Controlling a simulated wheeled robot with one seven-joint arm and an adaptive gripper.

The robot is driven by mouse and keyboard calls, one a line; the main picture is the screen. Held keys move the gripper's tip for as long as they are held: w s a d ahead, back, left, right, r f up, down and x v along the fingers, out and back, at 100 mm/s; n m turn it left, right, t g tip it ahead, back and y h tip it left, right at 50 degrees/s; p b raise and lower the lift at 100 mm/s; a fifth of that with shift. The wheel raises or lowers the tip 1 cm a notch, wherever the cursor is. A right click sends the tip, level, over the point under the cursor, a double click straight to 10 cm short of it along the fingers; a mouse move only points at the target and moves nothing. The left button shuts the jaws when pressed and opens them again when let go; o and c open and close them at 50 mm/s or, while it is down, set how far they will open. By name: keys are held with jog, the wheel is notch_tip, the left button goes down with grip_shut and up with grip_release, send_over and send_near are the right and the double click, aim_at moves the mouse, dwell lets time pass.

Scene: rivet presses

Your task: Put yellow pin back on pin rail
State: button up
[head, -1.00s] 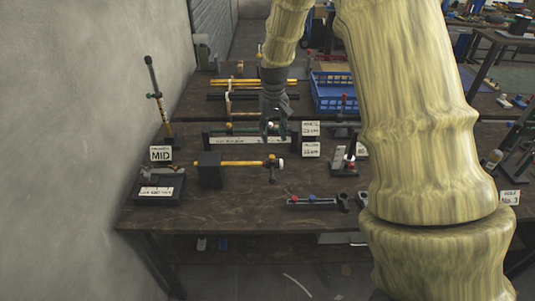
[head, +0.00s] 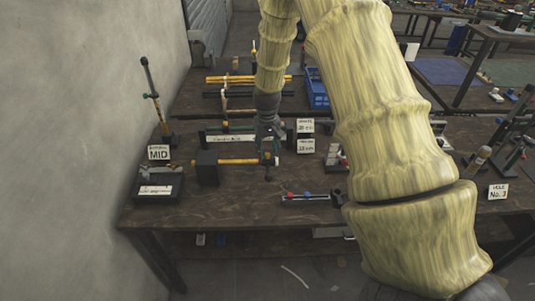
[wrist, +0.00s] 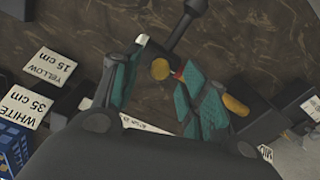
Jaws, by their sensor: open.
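A round yellow knob (wrist: 160,68) shows between my fingers in the wrist view; I cannot tell for certain whether it is the yellow pin's head. It sits by the white-tipped, clamp end of a yellow bar (head: 232,162), which reaches right from a black block (head: 207,168). My gripper (wrist: 160,92) is open, its teal fingertips apart. In the head view my gripper (head: 269,140) is just behind and above that end; contact is unclear. A low rail with red and blue pins, apparently the pin rail (head: 305,197), lies at the bench front, right of the bar.
Label cards (head: 305,135) stand right of my gripper. A MID card (head: 159,152) and an upright rod stand (head: 157,105) are at left. A blue crate (head: 317,92) is behind. My arm hides the bench's right part.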

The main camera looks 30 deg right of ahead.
jog(key=shift+f, duration=0.75)
jog(key=shift+c, duration=0.2)
jog(key=c, duration=0.9)
jog(key=shift+o, duration=0.2)
